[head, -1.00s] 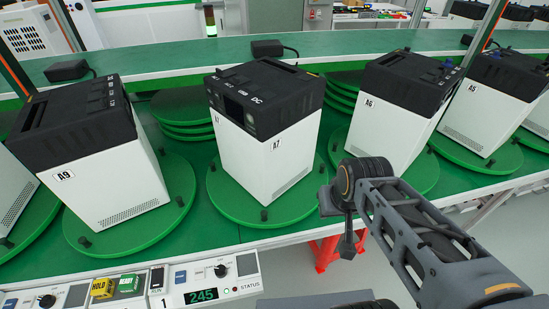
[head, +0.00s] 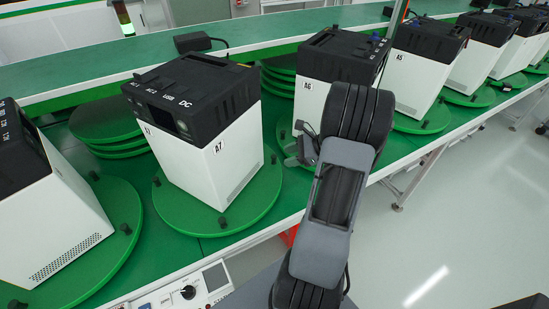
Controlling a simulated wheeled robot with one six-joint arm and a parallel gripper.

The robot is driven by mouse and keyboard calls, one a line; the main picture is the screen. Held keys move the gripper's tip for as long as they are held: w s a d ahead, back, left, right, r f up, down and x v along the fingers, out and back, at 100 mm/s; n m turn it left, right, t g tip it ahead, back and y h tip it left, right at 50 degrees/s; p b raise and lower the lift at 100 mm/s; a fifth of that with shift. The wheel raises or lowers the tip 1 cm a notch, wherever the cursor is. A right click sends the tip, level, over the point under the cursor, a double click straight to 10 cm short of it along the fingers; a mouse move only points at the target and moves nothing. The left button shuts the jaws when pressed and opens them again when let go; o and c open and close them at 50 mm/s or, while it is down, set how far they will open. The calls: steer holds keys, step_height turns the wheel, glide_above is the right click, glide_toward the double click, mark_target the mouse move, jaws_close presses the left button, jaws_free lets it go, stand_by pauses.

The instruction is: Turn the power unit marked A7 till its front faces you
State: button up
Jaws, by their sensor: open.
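The power unit marked A7 (head: 205,152) is a white box with a black top, left of centre. It stands on a green turntable disc (head: 233,212) with small black knobs at its rim. My gripper (head: 299,148) is just right of the disc, near a rim knob (head: 272,158), apart from the white box. It is open; my arm partly hides it, and contact with the disc cannot be told.
Unit A6 (head: 311,98) stands close behind my gripper, partly covered by my arm. Unit A5 (head: 412,82) and others line up to the right. Another unit (head: 50,220) stands at the left. Stacked green discs (head: 108,124) lie behind.

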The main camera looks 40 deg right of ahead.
mark_target(274, 156)
steer(key=s+d+f+m+t, duration=0.1)
steer(key=d+f+m+t, duration=0.25)
steer(key=d, duration=0.25)
steer(key=shift+m+h, duration=0.3)
steer(key=shift+m, duration=0.15)
steer(key=p+x, duration=0.1)
steer(key=x, duration=1.1)
steer(key=shift+w+a+f, duration=0.1)
steer(key=shift+w+f, duration=0.1)
steer(key=shift+w, duration=0.05)
jaws_close()
